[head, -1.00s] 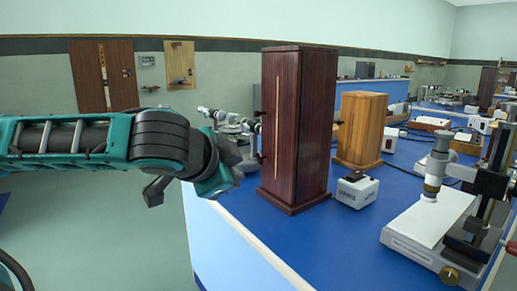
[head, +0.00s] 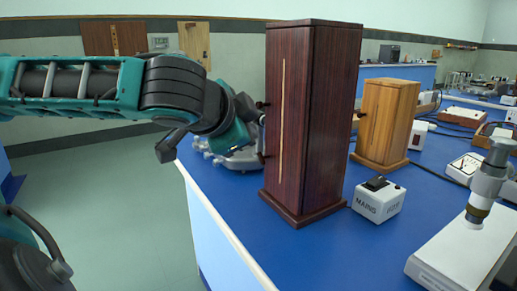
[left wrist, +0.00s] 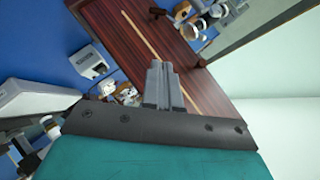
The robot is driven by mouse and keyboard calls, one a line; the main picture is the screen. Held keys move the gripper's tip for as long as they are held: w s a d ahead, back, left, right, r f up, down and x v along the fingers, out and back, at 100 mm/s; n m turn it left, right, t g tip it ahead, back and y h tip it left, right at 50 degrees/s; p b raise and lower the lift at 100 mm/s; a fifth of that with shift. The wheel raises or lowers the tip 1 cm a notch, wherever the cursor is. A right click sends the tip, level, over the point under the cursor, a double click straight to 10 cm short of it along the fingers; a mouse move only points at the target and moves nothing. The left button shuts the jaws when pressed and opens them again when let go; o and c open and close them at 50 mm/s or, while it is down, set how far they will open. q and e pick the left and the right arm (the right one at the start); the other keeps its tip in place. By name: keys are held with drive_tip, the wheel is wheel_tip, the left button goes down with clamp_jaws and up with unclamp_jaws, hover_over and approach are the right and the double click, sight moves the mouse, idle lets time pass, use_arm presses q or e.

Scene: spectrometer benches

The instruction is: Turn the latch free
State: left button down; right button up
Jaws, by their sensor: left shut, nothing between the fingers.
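A tall dark red-brown wooden cabinet (head: 330,120) stands upright on the blue bench, with a pale vertical strip on its left face. Small dark fittings stick out at that face's left edge, an upper one (head: 262,104) and a lower one (head: 262,156); I cannot tell which is the latch. My left gripper (head: 257,116) is at the cabinet's left edge, close to the upper fitting; contact cannot be told. In the left wrist view its grey fingers (left wrist: 168,70) are together and empty, in front of the cabinet (left wrist: 130,35). My right gripper is out of view.
A white MAINS box (head: 378,200) stands right of the cabinet. A lighter wooden cabinet (head: 388,120) is behind it, and a white-based instrument (head: 450,245) is at the right. Grey metal apparatus (head: 235,158) sits behind my gripper. Open floor lies left of the bench.

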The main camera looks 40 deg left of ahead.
use_arm(q)
drive_tip(key=p, duration=0.2)
hover_over(261, 158)
drive_tip(key=s+d, duration=0.3)
drive_tip(key=d, duration=0.1)
wheel_tip(261, 158, down, 5)
drive_tip(key=a+f, duration=0.1)
drive_tip(key=w+a+f, duration=0.1)
drive_tip(key=a, duration=0.1)
drive_tip(key=shift+a+f+b, duration=0.15)
drive_tip(key=shift+f+b, duration=0.2)
drive_tip(key=shift+f, duration=0.05)
